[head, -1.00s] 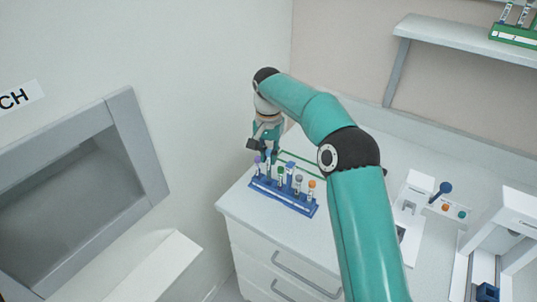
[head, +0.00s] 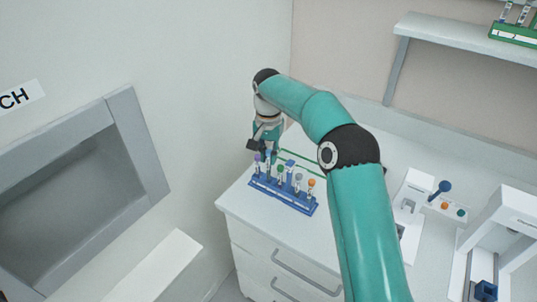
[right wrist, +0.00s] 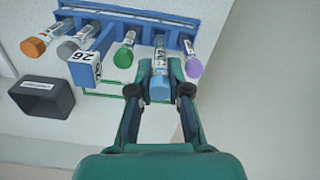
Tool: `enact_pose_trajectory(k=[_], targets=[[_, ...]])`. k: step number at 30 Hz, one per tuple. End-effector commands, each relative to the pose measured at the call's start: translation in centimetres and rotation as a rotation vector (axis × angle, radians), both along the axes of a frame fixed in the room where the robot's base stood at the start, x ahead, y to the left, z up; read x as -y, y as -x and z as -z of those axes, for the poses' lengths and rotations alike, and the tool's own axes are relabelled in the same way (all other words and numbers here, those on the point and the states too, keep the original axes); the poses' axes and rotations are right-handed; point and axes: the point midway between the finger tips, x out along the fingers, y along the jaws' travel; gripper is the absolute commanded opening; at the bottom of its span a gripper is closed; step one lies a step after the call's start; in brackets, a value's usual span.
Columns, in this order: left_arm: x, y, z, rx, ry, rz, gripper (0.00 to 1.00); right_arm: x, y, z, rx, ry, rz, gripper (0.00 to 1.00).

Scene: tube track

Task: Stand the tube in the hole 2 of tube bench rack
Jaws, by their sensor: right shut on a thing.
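The blue tube bench rack (head: 296,205) stands on the white counter and shows at the top of the right wrist view (right wrist: 217,20). My right gripper (head: 267,152) is over the left part of the rack. In the right wrist view its fingers (right wrist: 160,88) are shut on a tube with a light blue cap (right wrist: 159,90). That tube stands in line with the others, between a green-capped tube (right wrist: 123,58) and a purple-capped tube (right wrist: 194,67). Its lower end reaches the rack; how deep it sits I cannot tell. My left gripper is not in view.
The rack also holds a grey-capped tube (right wrist: 68,48), an orange-capped tube (right wrist: 34,46) and a blue post marked 26 (right wrist: 85,66). A dark open box (right wrist: 43,97) lies near the rack. White devices (head: 412,205) stand to the right; a wall is close on the left.

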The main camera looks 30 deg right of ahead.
Motion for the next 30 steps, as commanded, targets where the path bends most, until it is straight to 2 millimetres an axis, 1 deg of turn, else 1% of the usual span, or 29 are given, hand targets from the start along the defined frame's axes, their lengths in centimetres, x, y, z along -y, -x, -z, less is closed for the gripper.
enact_pose_trajectory(k=[15,30], targets=[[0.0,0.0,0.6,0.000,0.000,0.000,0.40,0.0,0.0,1.1,0.000,0.000,0.000,0.00],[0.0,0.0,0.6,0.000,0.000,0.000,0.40,0.0,0.0,1.3,0.000,0.000,0.000,0.00]])
